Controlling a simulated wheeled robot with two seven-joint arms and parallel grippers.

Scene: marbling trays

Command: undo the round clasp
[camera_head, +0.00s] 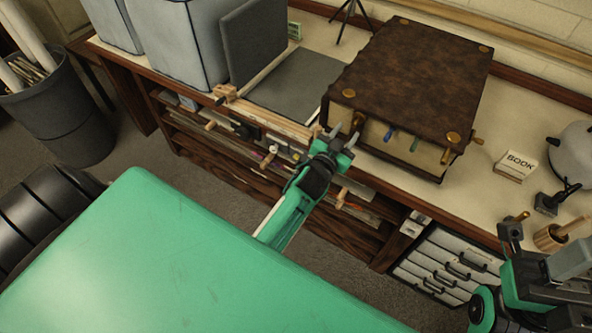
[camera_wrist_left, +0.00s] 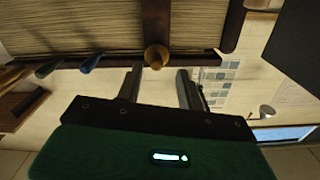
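A big brown leather-covered book (camera_head: 415,75) lies closed on the bench. Several small clasps or pegs line its front edge. The round brass-coloured clasp (camera_head: 357,122) is at the left end of that edge; its round end (camera_wrist_left: 156,56) also shows in the left wrist view. A blue clasp (camera_head: 389,134) and a green one (camera_head: 414,144) are to its right. My left gripper (camera_head: 346,131) is at the round clasp. Its fingers (camera_wrist_left: 160,80) are apart, with the clasp's end just beyond and between their tips. My right gripper (camera_head: 513,232) is at the lower right; its fingers are unclear.
A dark grey board (camera_head: 298,84) lies left of the book, with grey boxes (camera_head: 185,40) beyond. A small BOOK sign (camera_head: 516,165) and a pale round pot (camera_head: 573,150) stand to the right. Shelves and drawers (camera_head: 447,268) are under the bench's front edge.

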